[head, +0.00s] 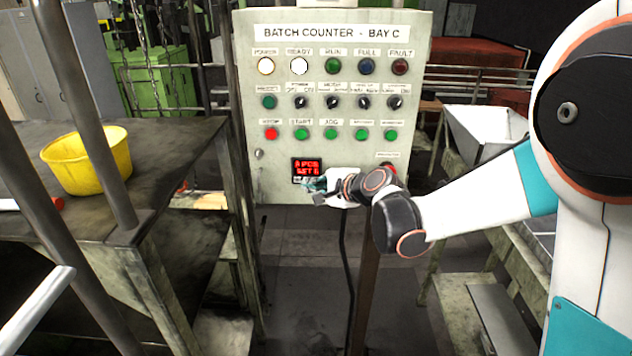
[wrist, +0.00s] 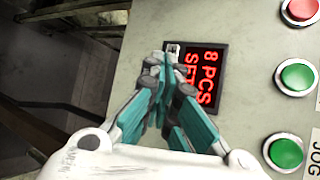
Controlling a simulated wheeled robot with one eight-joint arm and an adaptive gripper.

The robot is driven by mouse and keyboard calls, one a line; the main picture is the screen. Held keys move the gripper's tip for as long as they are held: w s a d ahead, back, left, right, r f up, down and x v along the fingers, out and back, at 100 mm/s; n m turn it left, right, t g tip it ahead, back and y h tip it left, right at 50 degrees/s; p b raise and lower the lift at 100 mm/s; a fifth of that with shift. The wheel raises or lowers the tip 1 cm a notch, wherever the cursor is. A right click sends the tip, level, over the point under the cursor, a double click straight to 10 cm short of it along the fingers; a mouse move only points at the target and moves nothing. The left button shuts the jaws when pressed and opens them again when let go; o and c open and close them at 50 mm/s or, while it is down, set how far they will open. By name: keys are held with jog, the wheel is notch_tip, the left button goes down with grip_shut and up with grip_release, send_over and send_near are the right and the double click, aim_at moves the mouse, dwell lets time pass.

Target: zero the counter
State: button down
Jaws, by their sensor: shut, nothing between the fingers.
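The batch counter panel (head: 340,215) is an upright pale box headed "BATCH COUNTER - BAY C". Its red-digit display (head: 307,165) sits low on the left of the face; it reads "8 PCS" over a "SET" line. In the wrist view the display (wrist: 208,75) is turned sideways, its lower part behind the fingers. A teal button (head: 269,102), its small label seemingly "RESET", is at the left of the second row. My gripper (head: 314,186) is shut and empty at the display's lower edge; the wrist view shows its fingertips (wrist: 165,70) together there. I cannot tell whether they touch the panel.
Lamps fill the top row, dark knobs (head: 364,102) the second. A red button (head: 270,133) and several green buttons (head: 331,134) form the third. Another red button (head: 387,168) is partly behind my arm. A bench with a yellow bucket (head: 88,165) and posts stand left.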

dwell(0.3)
jog(key=shift+s, duration=0.55)
jog(key=s, duration=0.6)
jog(key=shift+b, duration=0.4)
jog(key=s+d+f+n+g+h+b, duration=0.1)
jog(key=s+d+f+n+b, duration=0.3)
jog(key=s, duration=0.5)
jog(key=s+d+f+n+g+h+b, duration=0.1)
jog(key=s+d+f+n+h+b, duration=0.3)
jog(key=s+d, duration=0.5)
jog(key=s+d+f+n+g+h+b, duration=0.1)
jog(key=s+d+f+n+h+b, duration=0.2)
jog(key=s+d+f+n+b, duration=0.3)
jog(key=s+f+b, duration=0.1)
jog(key=s+b, duration=0.1)
jog(key=s, duration=0.1)
jog(key=shift+s+d, duration=0.4)
